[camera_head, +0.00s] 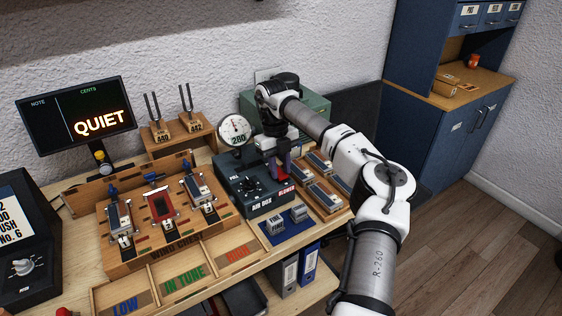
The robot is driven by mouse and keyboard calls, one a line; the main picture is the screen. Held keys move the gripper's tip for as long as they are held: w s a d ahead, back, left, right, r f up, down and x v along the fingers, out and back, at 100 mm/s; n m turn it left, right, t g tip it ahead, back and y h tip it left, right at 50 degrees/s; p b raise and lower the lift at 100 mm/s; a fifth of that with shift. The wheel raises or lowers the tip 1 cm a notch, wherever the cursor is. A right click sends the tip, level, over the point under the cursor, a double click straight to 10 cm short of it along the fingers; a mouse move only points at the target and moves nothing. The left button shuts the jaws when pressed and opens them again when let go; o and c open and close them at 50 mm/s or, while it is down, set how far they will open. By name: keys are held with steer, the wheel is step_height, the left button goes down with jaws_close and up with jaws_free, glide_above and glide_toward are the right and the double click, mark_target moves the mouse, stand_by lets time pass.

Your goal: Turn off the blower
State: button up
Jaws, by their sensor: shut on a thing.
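The air box (240,197) is a dark blue-grey unit on the bench with a black knob on its top. A "BLOWER" label (286,190) is on its front right. A small red blower switch (282,177) shows just above that label. My gripper (277,172) points down over the right side of the air box, with its fingers shut on the red switch. The fingers cover part of the switch, so its exact position is hard to tell.
The wind chest (150,240) with several reed pieces is left of the air box. Trays marked LOW, IN TUNE and a red label (185,280) lie in front. A rack of grey pieces (322,180) stands close right of my gripper. A screen (75,115) reads QUIET.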

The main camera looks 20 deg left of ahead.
steer(key=shift+o, duration=0.2)
steer(key=shift+a+h, duration=0.1)
steer(key=shift+h, duration=0.2)
steer(key=shift+c, duration=0.2)
steer(key=o, duration=1)
steer(key=shift+w+r, duration=0.1)
steer(key=shift+r, duration=0.05)
steer(key=v, duration=1.3)
steer(key=shift+w+r, duration=0.25)
steer(key=shift+r, duration=0.05)
